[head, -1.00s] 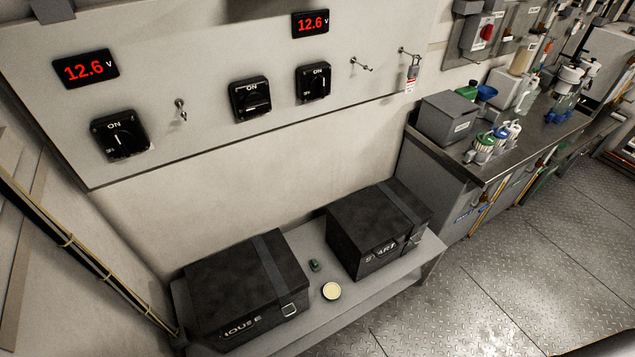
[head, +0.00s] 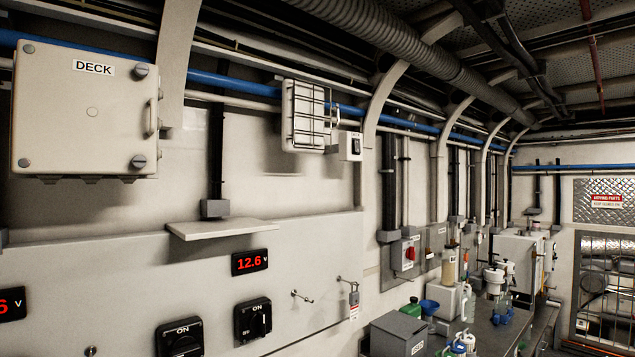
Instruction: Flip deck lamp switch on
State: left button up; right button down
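A white box with a black rocker switch (head: 355,146) is fixed to the wall near the middle of the head view. It sits just right of and below a caged wall lamp (head: 305,115). I cannot tell which way the rocker is set, and the lamp shows no clear glow. A pale box labelled DECK (head: 88,110) hangs at the upper left, its lid closed, with a handle and round fasteners. Neither of my grippers is in view.
Below is a panel with rotary switches (head: 253,320) and a red 12.6 V display (head: 250,262). A small shelf (head: 222,229) juts out above it. A bench (head: 500,325) with bottles runs along the right. A blue pipe (head: 250,86) and curved ribs line the wall.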

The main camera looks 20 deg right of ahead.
aim_at(356, 145)
jog(key=z, duration=0.2)
jog(key=k, duration=0.2)
jog(key=z, duration=1)
jog(key=k, duration=1.15)
jog(key=z, duration=0.75)
jog(key=i, duration=1.75)
jog(key=u, duration=1.55)
jog(key=i, duration=0.95)
jog(key=u, duration=1.05)
